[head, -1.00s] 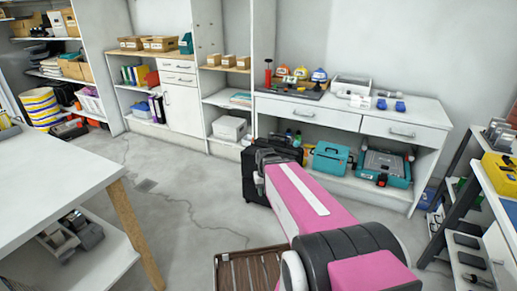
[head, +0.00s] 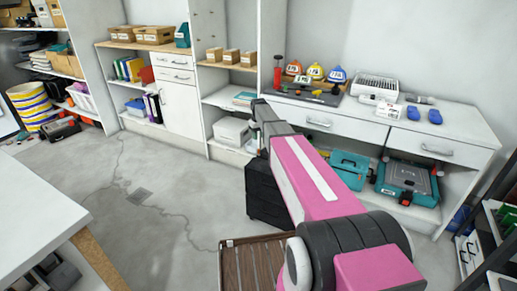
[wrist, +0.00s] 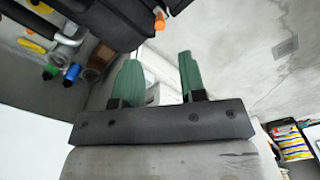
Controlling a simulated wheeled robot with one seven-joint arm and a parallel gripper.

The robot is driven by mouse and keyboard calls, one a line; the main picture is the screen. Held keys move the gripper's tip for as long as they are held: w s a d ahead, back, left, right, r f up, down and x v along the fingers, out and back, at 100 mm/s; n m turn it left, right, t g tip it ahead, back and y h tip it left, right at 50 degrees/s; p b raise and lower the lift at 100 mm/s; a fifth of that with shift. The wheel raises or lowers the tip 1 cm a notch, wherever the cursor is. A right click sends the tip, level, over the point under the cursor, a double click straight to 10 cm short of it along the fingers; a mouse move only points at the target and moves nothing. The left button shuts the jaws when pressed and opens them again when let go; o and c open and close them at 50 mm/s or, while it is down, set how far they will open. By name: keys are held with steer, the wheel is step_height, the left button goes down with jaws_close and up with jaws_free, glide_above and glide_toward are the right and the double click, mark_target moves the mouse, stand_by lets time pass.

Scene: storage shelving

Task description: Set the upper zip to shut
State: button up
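A black suitcase (head: 266,192) stands on the floor in front of the white bench, partly hidden behind my arm in the head view. In the wrist view a black body, apparently the suitcase (wrist: 105,22), fills the upper left, with a small orange tab (wrist: 160,22) at its edge that may be a zip pull. I cannot make out the zip line or whether it is shut. My gripper (wrist: 158,62) has two green fingers set apart with nothing between them. The tab lies beyond the fingertips, apart from them. In the head view the gripper's end is dark and above the suitcase.
A white bench (head: 456,122) with drawers stands behind, and a teal toolbox (head: 349,168) and a teal case (head: 408,180) sit on its lower shelf. A brown slatted surface (head: 250,265) is low in front. A white table (head: 40,205) is at left. Floor between is clear.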

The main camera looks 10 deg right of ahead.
mark_target(259, 154)
step_height(259, 154, down, 10)
steer(key=shift+f, duration=0.2)
stand_by(0.3)
steer(key=shift+s, duration=0.15)
jaws_close()
